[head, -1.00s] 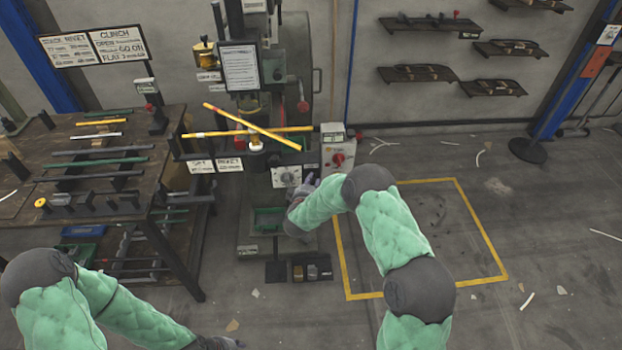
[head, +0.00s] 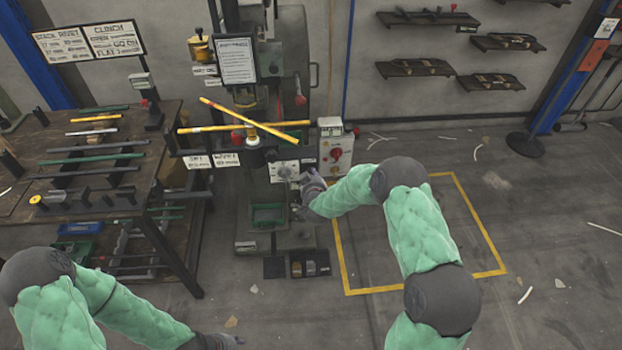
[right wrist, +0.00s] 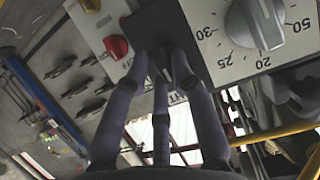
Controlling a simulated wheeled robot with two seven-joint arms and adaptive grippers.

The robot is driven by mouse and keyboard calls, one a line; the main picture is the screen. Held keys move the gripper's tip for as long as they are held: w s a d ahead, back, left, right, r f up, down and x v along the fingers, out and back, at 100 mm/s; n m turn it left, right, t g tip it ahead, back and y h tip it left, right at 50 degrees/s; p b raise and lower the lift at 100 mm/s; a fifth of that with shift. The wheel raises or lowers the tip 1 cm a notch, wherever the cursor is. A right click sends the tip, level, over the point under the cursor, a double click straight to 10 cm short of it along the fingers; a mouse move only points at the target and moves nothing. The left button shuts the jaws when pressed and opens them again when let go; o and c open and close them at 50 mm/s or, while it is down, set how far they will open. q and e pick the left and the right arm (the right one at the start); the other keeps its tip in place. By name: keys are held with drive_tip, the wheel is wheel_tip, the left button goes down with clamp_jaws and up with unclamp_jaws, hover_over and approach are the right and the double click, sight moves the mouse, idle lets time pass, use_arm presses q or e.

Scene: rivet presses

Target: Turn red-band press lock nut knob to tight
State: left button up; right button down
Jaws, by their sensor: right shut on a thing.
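The press (head: 290,70) stands at the back middle, with a white dial plate (head: 284,171) low on its front. In the right wrist view a grey pointer knob (right wrist: 255,22) sits on a numbered plate, apart from the fingers. My right gripper (head: 302,187) is at the right edge of the dial plate. In the right wrist view its fingers (right wrist: 163,62) close around a dark part (right wrist: 153,25) between that plate and a box with a red knob. I cannot tell whether this is the lock nut knob; the fingers hide much of it. My left gripper (head: 230,341) is low at the bottom, its fingers unclear.
Crossed yellow bars (head: 270,129) lie across the press front. The white control box (head: 336,152) with a red knob (head: 337,153) is just right of the press. A workbench (head: 150,165) with bars stands at left. Floor inside the yellow outline (head: 490,235) is mostly clear.

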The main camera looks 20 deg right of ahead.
idle(0.4)
drive_tip(key=c, duration=1)
unclamp_jaws()
drive_tip(key=shift+c, duration=0.2)
drive_tip(key=v, duration=1.2)
drive_tip(key=shift+d, duration=0.15)
